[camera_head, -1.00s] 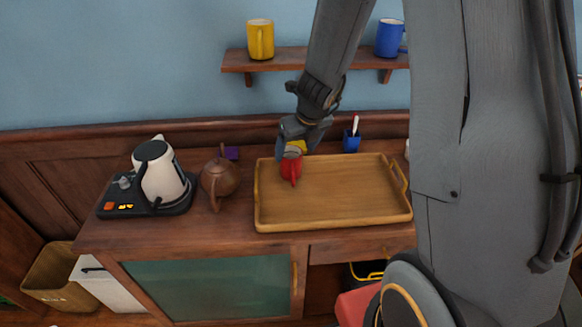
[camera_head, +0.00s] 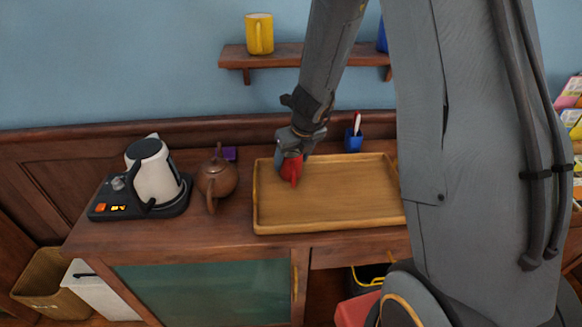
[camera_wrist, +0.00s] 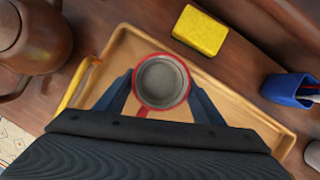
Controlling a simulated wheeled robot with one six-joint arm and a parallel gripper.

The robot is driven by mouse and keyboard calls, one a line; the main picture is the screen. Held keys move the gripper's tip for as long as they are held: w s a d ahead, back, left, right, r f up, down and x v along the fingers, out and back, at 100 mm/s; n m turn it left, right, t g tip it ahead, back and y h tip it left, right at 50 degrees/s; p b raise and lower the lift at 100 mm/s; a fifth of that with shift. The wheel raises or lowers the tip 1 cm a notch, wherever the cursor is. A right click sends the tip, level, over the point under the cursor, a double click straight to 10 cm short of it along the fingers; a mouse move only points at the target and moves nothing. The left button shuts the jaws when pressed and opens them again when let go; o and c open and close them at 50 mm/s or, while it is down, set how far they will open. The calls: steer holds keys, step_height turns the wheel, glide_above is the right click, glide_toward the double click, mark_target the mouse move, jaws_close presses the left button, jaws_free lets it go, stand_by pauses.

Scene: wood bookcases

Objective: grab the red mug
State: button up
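The red mug (camera_head: 291,172) stands on the left part of the wooden tray (camera_head: 345,215). In the wrist view the mug (camera_wrist: 161,55) shows from above, with a red rim, a grey inside and its handle toward my gripper. My gripper (camera_head: 290,155) is right over the mug and hides part of it. In the wrist view my gripper (camera_wrist: 162,86) has its two dark blue fingers apart, one on each side of the mug. It looks open, and I see no clear grip on the mug.
A brown teapot (camera_head: 215,180) and a white kettle (camera_head: 156,172) on a dark base stand left of the tray. A yellow sponge (camera_wrist: 201,30) and a blue pen cup (camera_head: 353,143) are behind it. A shelf (camera_head: 290,56) with a yellow mug (camera_head: 259,34) hangs above.

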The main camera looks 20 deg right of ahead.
steer(key=c, duration=0.8)
steer(key=shift+c, duration=0.2)
steer(key=shift+r, duration=0.15)
